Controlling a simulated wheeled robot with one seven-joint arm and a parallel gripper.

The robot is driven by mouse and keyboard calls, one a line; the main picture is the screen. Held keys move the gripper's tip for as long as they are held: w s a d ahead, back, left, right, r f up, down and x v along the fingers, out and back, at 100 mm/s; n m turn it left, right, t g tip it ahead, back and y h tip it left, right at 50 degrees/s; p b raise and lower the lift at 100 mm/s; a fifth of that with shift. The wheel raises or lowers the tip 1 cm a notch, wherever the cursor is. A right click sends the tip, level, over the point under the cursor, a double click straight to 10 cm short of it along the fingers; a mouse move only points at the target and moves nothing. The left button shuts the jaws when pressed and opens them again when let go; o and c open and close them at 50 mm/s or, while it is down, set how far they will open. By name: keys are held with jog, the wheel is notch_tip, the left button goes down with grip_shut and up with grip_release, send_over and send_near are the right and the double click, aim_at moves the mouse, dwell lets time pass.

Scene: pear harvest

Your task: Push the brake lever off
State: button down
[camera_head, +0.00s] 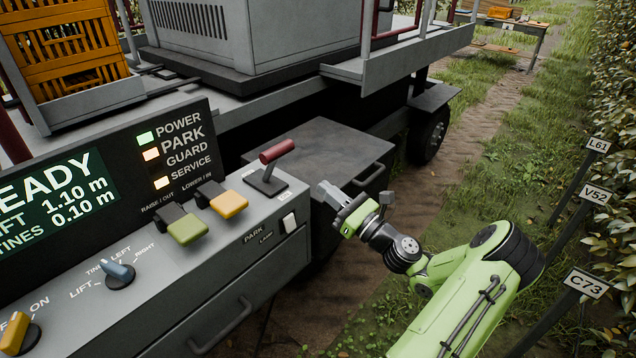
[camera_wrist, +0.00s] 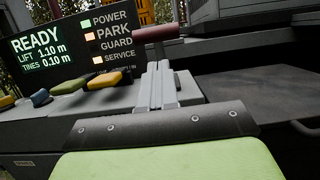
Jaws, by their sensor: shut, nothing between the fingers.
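The brake lever (camera_head: 278,152) has a dark red cylindrical handle on a short metal stem, rising from a dark plate at the right end of the control console (camera_head: 222,250). Small labels beside the plate are too small to read. In the wrist view the red handle (camera_wrist: 160,33) shows just beyond my fingertips, near the top middle. My gripper (camera_head: 326,190) is shut and empty, to the right of the lever and a little nearer the camera. In the head view a gap shows between them.
A display panel (camera_head: 60,190) reads READY, with lit lamps by POWER, PARK and SERVICE. A grey cabinet (camera_head: 322,150) stands behind my gripper.

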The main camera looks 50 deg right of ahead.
aim_at(284, 154)
jog(key=x, duration=1.1)
jog(key=shift+w, duration=0.3)
jog(key=shift+a+r, duration=0.1)
jog(key=shift+r, duration=0.05)
